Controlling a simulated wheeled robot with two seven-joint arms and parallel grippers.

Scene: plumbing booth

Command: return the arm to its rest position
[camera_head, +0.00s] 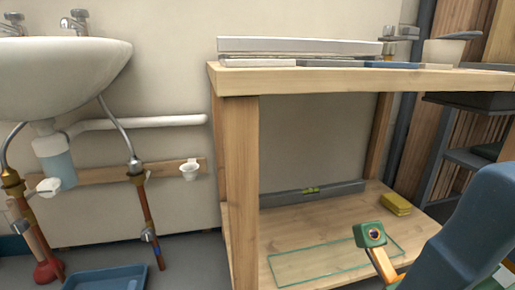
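Part of my blue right arm comes in at the lower right, in front of the bench's right side. No fingertips of my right gripper show. My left arm and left gripper are outside the picture. A green block with a dark round face and an orange stem (371,235) shows just left of my blue arm, in front of the lower shelf. I cannot tell what it is or whether it touches my arm.
A wooden workbench (240,180) fills the middle, with long pieces on top. Its lower shelf holds a level (313,193), a glass-like sheet (300,266) and a yellow block (397,204). A sink (62,75), a plunger (47,272) and a blue tray (106,279) are left.

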